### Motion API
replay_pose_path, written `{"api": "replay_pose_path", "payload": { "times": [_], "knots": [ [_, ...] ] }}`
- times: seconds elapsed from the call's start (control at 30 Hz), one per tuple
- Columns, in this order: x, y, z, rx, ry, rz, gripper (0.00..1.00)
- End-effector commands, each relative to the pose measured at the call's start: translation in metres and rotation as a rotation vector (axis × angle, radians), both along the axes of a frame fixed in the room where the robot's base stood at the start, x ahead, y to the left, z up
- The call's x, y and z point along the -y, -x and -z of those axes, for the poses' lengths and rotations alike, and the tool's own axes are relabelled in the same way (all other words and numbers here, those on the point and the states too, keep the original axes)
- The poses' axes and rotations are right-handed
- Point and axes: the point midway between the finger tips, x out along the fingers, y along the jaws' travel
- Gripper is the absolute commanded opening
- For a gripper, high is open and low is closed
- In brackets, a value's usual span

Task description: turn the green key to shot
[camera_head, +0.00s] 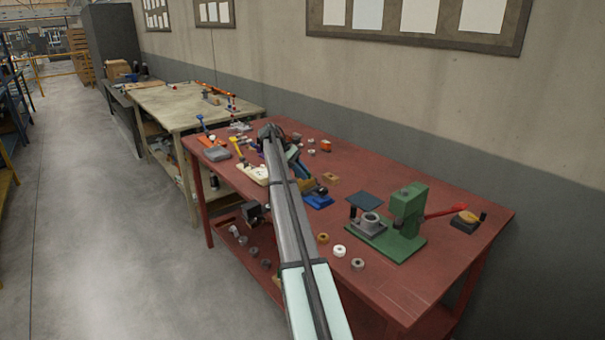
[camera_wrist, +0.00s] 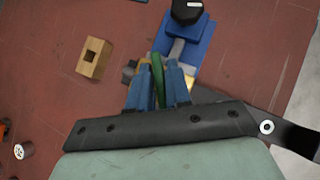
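The green key (camera_wrist: 158,77) is a narrow green bar standing between the two blue fingers of my gripper (camera_wrist: 159,76) in the wrist view. The fingers lie close along both its sides; whether both touch it is too small to tell. Just beyond are a grey and yellow body and a blue base (camera_wrist: 205,40) with a black knob (camera_wrist: 186,11). In the head view, my gripper (camera_head: 300,168) is low over the red table beside the blue base (camera_head: 318,201). The key is not clear there, and no shot marking is readable.
A wooden block with a square hole (camera_wrist: 94,57) lies left of my gripper in the wrist view. On the red table (camera_head: 410,290) a green press (camera_head: 408,215) stands at right, with several rings near the front edge. A white part (camera_head: 253,174) lies left of my arm.

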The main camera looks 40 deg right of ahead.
Motion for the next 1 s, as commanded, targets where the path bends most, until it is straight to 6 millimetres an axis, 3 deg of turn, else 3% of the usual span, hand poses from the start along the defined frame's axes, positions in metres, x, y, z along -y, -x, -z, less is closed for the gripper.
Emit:
{"api": "replay_pose_path", "payload": {
  "times": [0.17,0.57,1.0],
  "knots": [
    [0.0,-0.0001,0.0001,0.0,-0.001,-0.001,0.36],
    [-0.0011,0.0009,0.0004,-0.003,0.001,-0.044,0.36],
    [-0.0023,0.0038,0.0007,-0.037,0.001,-0.484,0.36]
  ]
}}
